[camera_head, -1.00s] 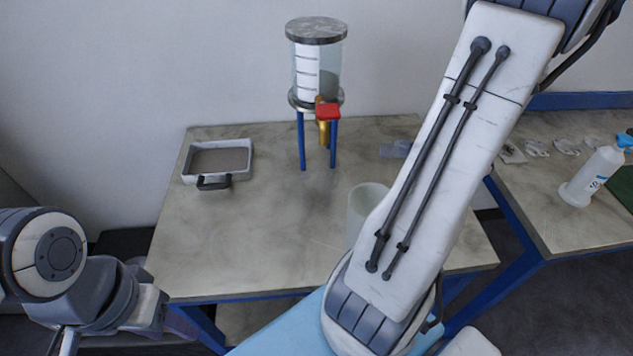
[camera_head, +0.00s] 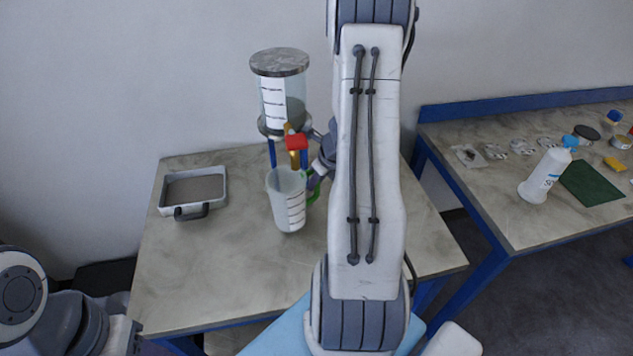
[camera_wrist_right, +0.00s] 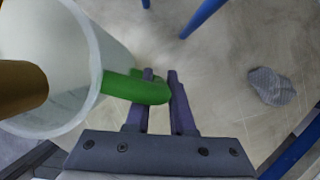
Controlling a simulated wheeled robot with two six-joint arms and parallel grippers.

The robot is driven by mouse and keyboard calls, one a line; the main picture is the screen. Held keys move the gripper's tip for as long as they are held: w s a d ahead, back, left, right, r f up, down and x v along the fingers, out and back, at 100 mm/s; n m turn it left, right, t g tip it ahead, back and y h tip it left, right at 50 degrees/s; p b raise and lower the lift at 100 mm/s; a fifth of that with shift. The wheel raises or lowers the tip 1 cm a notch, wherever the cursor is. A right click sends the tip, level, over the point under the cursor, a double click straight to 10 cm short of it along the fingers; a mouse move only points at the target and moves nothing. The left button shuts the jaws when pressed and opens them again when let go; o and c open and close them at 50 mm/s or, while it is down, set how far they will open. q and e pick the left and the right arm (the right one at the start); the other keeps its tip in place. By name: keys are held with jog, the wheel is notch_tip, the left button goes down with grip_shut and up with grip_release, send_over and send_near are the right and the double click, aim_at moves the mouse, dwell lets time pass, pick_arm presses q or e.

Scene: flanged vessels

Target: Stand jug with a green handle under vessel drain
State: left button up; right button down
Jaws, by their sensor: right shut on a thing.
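The jug (camera_head: 287,205) is translucent white with dark marks and a green handle (camera_head: 314,190). My right gripper (camera_head: 318,174) is shut on that handle, at the jug's right. In the right wrist view the green handle (camera_wrist_right: 140,88) lies between the fingers (camera_wrist_right: 160,100). The vessel (camera_head: 280,92) is a clear cylinder with a stone-like lid on blue legs. Its brass drain (camera_head: 294,158) has a red lever (camera_head: 296,142). In the wrist view the brass tube (camera_wrist_right: 20,88) overlaps the jug's mouth. I cannot tell whether the jug touches the table. My left gripper is out of view.
A shallow tray (camera_head: 194,190) with a black handle stands at the table's left. The table (camera_head: 225,262) is bare in front. A side table (camera_head: 480,200) at the right holds a white bottle (camera_head: 546,175), a green mat (camera_head: 590,183) and small items.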

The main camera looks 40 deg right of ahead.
jog(key=shift+s+f, duration=0.15)
jog(key=shift+f, duration=0.6)
jog(key=c, duration=1.2)
grip_release()
jog(key=shift+f+b, duration=0.2)
jog(key=shift+b, duration=0.15)
jog(key=o, duration=0.4)
jog(key=shift+r, duration=0.1)
jog(key=shift+o, duration=0.2)
jog(key=shift+r+p, duration=0.4)
jog(key=p+v, duration=0.4)
jog(key=v, duration=0.7)
jog(key=shift+s+r+p, duration=0.15)
jog(key=shift+r+p, duration=0.1)
jog(key=shift+p, duration=0.15)
